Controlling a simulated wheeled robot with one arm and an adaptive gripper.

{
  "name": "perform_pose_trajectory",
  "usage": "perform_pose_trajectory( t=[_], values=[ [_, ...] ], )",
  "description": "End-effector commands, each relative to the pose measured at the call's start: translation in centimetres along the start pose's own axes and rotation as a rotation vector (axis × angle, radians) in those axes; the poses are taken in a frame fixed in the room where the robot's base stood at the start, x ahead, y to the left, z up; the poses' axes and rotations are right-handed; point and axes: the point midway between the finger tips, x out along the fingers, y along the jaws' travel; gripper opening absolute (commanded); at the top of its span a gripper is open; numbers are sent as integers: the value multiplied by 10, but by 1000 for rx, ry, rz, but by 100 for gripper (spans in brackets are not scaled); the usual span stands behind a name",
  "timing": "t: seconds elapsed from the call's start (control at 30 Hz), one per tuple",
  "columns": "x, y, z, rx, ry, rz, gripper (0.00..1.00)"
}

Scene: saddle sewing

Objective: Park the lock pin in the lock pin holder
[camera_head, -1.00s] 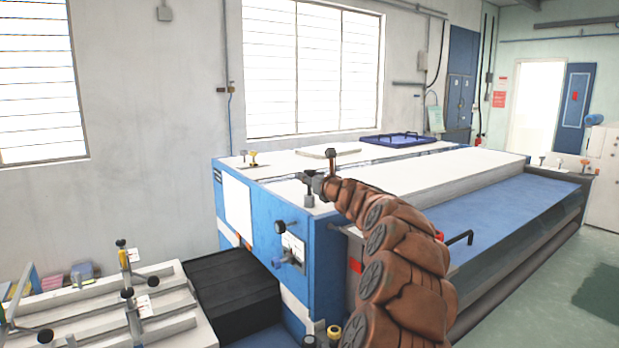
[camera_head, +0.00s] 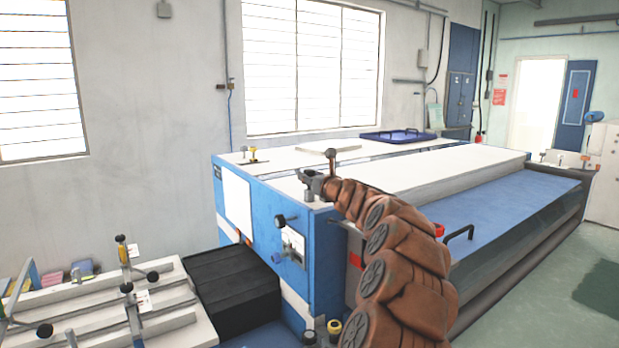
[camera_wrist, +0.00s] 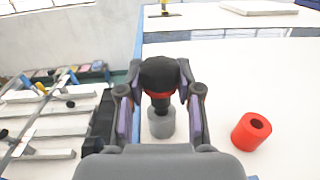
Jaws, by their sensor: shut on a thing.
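My gripper (camera_wrist: 161,100) is shut on the lock pin's round black knob (camera_wrist: 159,73), which has a red band. The dark stem points down to a short grey cylinder (camera_wrist: 162,122) on the white top. I cannot tell whether the tip is inside it or only above it. A red cylinder (camera_wrist: 250,131) with a hole in its top stands apart to the right in the wrist view. I cannot tell which cylinder is the lock pin holder. In the head view, my gripper (camera_head: 311,184) is small over the machine's near left corner, and the pin is hard to make out.
The blue and white machine (camera_head: 235,205) fills the middle. A fixture with clamps (camera_head: 75,309) and a black box (camera_head: 235,285) lie left. The white top around the cylinders is mostly clear.

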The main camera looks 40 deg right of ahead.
Motion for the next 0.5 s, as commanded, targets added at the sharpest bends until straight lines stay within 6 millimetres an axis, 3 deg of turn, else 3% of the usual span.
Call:
perform_pose_trajectory(
  t=[0.5],
  values=[
    [0,0,-10,1,0,0,0]
  ],
)
